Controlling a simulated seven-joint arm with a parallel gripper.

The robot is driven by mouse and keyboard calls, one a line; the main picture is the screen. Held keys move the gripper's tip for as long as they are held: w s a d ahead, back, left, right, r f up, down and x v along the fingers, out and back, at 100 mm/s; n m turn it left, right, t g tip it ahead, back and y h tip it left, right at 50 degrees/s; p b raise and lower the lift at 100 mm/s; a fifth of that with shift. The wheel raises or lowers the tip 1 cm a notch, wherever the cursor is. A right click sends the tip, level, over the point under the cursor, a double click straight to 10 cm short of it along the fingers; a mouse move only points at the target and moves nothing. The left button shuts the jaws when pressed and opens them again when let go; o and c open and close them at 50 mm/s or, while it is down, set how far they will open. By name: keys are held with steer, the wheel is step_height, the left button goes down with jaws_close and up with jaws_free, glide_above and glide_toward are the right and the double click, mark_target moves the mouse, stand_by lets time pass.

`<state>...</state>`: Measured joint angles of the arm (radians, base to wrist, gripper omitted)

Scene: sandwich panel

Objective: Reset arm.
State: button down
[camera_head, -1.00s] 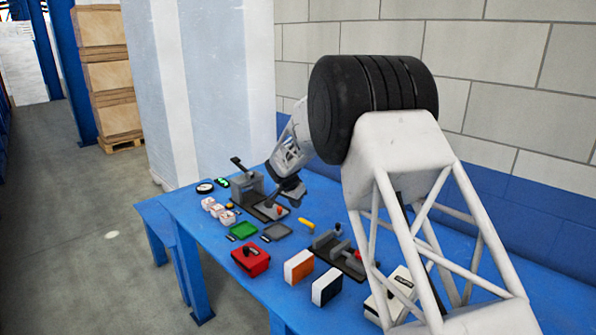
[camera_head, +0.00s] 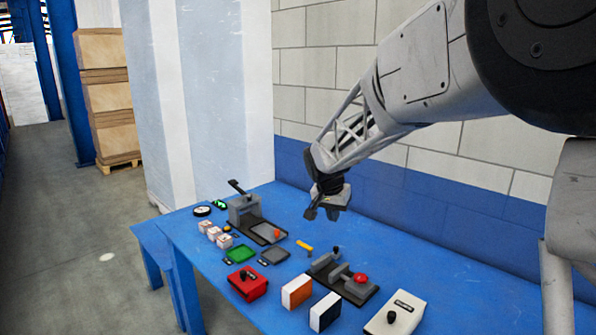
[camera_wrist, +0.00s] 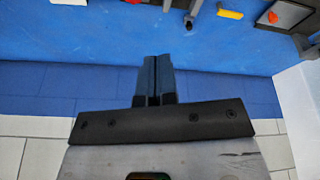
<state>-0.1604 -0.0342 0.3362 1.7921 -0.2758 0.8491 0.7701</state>
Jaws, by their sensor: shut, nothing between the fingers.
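My gripper (camera_head: 322,212) hangs above the back part of the blue table (camera_head: 215,293), in front of the blue band of the wall, apart from everything on the table. In the wrist view its two fingers (camera_wrist: 155,82) lie together, shut with nothing between them. My arm comes in from the upper right in the head view.
On the table are a grey press (camera_head: 245,210), a green tray (camera_head: 240,253), a yellow piece (camera_head: 304,246), a red box (camera_head: 248,284), a grey fixture with a red knob (camera_head: 361,278) and a white box (camera_head: 395,313). The brick wall (camera_head: 335,60) stands close behind.

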steer(key=s+d+r+n, duration=0.1)
steer(key=s+d+r, duration=0.1)
steer(key=s, duration=0.4)
steer(key=s+d+r, duration=0.2)
steer(key=s, duration=0.4)
steer(key=s+d+f+n+y, duration=0.1)
steer(key=s+d+n, duration=0.1)
steer(key=s, duration=1.4)
steer(key=s+d+f+n, duration=0.2)
steer(key=s, duration=1.4)
steer(key=shift+d+y, duration=0.3)
steer(key=shift+y, duration=0.1)
